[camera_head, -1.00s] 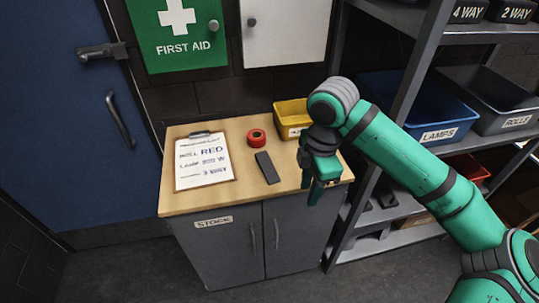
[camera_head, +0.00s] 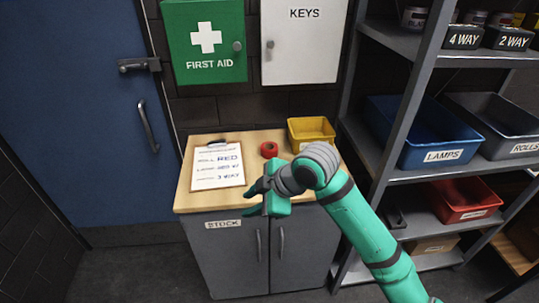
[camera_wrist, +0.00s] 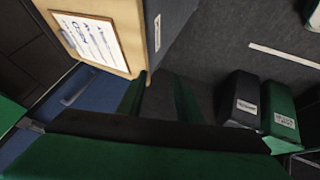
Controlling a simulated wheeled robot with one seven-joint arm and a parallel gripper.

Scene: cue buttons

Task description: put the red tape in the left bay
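The red tape (camera_head: 269,149) is a small roll lying on the wooden top of the stock cabinet (camera_head: 185,203), right of a clipboard (camera_head: 218,166) whose sheet reads RED. My gripper (camera_head: 254,198) is over the cabinet's front edge, nearer the camera than the tape and apart from it. In the wrist view my gripper (camera_wrist: 158,98) shows two green fingers apart with nothing between them. The tape does not show in the wrist view. I cannot identify the left bay in these frames.
A yellow bin (camera_head: 311,130) stands at the back of the cabinet top. A shelf rack at right holds a blue LAMPS bin (camera_head: 430,140), a grey ROLLS bin (camera_head: 497,125) and a red bin (camera_head: 462,201). In the wrist view, black (camera_wrist: 240,82) and green (camera_wrist: 281,100) labelled boxes stand near the floor.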

